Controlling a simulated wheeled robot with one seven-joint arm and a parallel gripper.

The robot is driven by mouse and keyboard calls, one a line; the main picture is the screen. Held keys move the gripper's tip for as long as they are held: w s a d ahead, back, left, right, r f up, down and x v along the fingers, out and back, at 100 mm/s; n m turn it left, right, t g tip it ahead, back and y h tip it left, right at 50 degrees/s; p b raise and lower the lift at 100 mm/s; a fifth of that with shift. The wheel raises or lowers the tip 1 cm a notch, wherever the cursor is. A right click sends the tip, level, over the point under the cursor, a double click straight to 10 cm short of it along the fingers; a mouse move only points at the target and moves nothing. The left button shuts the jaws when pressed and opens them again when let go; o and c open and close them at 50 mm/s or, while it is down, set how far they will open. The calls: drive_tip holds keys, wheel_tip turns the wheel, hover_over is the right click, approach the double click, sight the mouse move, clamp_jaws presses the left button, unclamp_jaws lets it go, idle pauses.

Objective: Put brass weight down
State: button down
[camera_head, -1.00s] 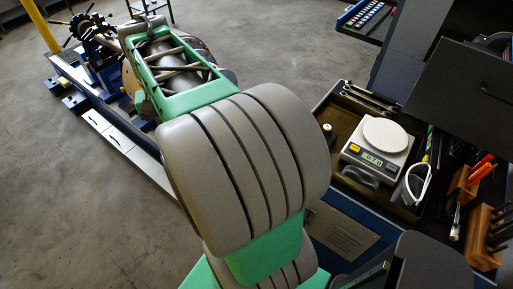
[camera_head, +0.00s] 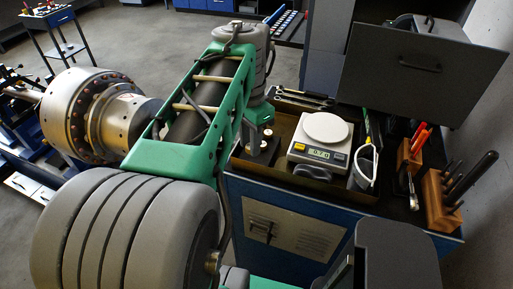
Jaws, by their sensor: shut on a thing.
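My gripper (camera_head: 256,148) is at the left end of the open tray (camera_head: 290,182) on the blue cabinet, left of the scale. It points down and is shut on the brass weight. The weight is too small and too hidden by the fingers to make out. I cannot tell whether it touches the tray floor. A small round piece (camera_head: 268,132) shows beside the fingers. The white digital scale (camera_head: 320,148) stands in the tray with its round pan bare and its display lit.
Wrenches (camera_head: 300,97) lie behind the scale. A white looped tool (camera_head: 366,164) and wooden holders with red-handled tools (camera_head: 418,140) and dark rods (camera_head: 440,200) stand to the right. A large metal rotor (camera_head: 100,115) is at left.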

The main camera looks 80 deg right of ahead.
drive_tip(key=p, duration=0.2)
hover_over(256, 159)
wheel_tip(256, 159, down, 7)
drive_tip(key=shift+r, duration=0.2)
wheel_tip(256, 159, down, 3)
drive_tip(key=shift+d+r, duration=0.1)
drive_tip(key=shift+d, duration=0.05)
drive_tip(key=shift+f, duration=0.35)
drive_tip(key=c, duration=1.1)
unclamp_jaws()
drive_tip(key=shift+c, duration=0.2)
